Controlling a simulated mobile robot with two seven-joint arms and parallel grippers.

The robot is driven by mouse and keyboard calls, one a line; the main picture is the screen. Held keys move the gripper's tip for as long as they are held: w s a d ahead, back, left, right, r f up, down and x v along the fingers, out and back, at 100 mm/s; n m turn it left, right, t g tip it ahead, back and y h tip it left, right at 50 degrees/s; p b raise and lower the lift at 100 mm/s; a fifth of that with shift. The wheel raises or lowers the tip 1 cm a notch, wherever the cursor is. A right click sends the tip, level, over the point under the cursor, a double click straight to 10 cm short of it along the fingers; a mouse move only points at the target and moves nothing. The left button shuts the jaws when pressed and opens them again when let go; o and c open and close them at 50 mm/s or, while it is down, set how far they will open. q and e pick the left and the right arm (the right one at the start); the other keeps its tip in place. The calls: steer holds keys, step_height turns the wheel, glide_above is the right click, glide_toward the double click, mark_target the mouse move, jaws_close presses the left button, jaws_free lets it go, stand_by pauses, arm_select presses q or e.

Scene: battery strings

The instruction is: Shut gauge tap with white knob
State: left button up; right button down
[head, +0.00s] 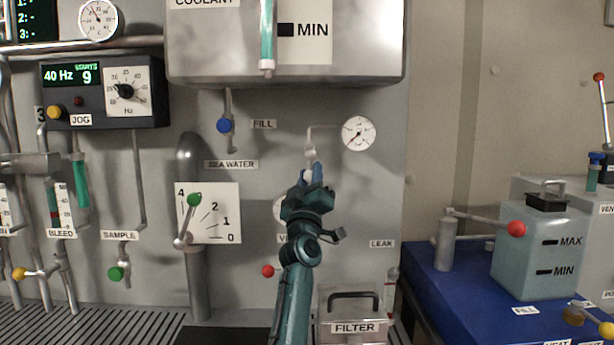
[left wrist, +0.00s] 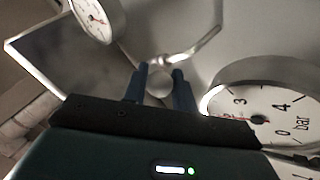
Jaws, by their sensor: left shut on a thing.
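The white knob (left wrist: 159,84) of the gauge tap sits between the two blue fingers of my left gripper (left wrist: 160,82) in the left wrist view. In the head view my left gripper (head: 313,175) reaches up to the tap, shut on the knob, which is mostly hidden there. The tap's metal pipe (head: 312,141) rises above the gripper and bends right to a round dial gauge (head: 359,133). My right gripper is in neither view.
A blue-knobbed fill tap (head: 224,125) is to the left under the coolant tank (head: 290,62). A green-knobbed lever (head: 194,200) stands before a 0 to 4 scale. A second gauge (left wrist: 265,112) is partly hidden behind my arm in the head view. A filter box (head: 349,305) is below.

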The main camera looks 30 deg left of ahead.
arm_select(q)
steer(key=shift+o, duration=0.2)
steer(key=shift+n+y, duration=0.4)
steer(key=shift+n, duration=0.3)
steer(key=shift+r, duration=0.1)
steer(key=shift+c, duration=0.2)
steer(key=o, duration=1)
steer(key=shift+d, duration=0.1)
steer(key=shift+c, duration=0.2)
steer(key=shift+f, duration=0.2)
